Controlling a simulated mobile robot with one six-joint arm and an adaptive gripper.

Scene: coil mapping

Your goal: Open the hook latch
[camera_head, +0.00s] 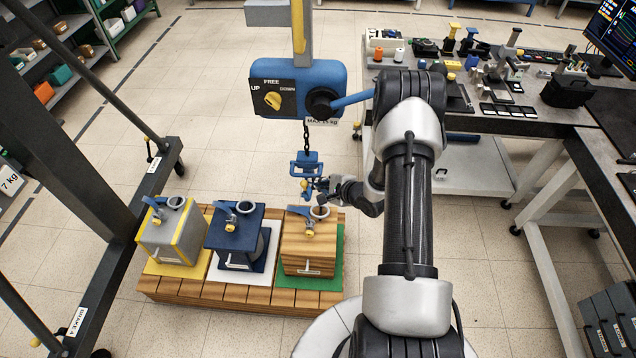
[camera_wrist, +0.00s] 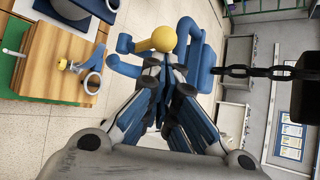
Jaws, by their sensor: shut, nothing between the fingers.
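The blue hook (camera_head: 306,167) hangs from the hoist chain, above and behind the wooden box. A small yellow latch knob (camera_head: 304,184) shows low on it. In the wrist view the blue hook (camera_wrist: 205,62) lies just beyond my fingers, with the round yellow knob (camera_wrist: 156,39) at their tips. My gripper (camera_wrist: 164,62) is shut and empty, its fingertips right beside the knob and the blue latch arm; I cannot tell if they touch. In the head view my gripper (camera_head: 322,187) is small and dark, just right of the hook. The fingertips partly hide the latch in the wrist view.
The blue hoist body (camera_head: 335,78) and chain (camera_head: 306,135) are above the hook. Grey, navy and wooden boxes (camera_head: 308,247) with rings on top stand on a wooden pallet (camera_head: 200,295) below. A cluttered workbench (camera_head: 465,103) is at the right. A dark frame post stands left.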

